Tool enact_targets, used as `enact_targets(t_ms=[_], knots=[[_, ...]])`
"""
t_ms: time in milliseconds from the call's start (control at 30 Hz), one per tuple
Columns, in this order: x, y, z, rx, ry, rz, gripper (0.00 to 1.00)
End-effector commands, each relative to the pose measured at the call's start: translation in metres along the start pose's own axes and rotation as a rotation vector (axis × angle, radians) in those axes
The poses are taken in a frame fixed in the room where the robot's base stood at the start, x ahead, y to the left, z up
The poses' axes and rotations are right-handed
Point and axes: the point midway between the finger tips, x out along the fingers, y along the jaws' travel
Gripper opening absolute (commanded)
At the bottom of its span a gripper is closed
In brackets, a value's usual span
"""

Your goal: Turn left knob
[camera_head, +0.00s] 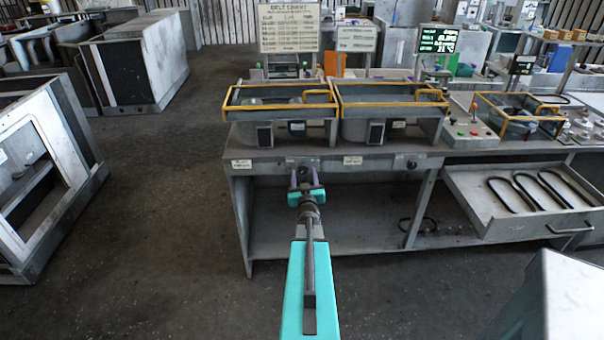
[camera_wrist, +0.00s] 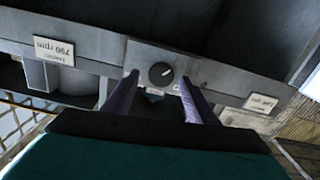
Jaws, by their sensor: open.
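The left knob (camera_wrist: 161,73) is a round, dark knob with a light pointer mark on a grey plate on the bench's front rail. In the wrist view it lies between my two purple fingers, which show no clear contact with it. My gripper (camera_head: 304,181) is open and empty, in front of the left part of the bench front. In the head view my gripper hides most of the left knob. A second dark knob (camera_head: 411,164) sits further right on the same rail.
Two yellow-rimmed housings (camera_head: 280,107) stand on the bench. An open drawer (camera_head: 530,228) with several dark belts juts out at the right. Labels (camera_wrist: 54,49) flank the knob in the wrist view, upside down. The floor (camera_head: 150,230) left of the bench is clear.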

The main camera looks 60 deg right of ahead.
Motion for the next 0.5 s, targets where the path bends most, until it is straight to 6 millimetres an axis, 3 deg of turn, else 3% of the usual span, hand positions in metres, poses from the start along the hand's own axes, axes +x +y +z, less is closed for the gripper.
enact_targets(t_ms=[200, 500], knots=[[0.015, 0.0, 0.0, 0.0, 0.0, 0.0, 0.52], [0.02, 0.0, 0.0, 0.0, 0.0, 0.0, 0.52]])
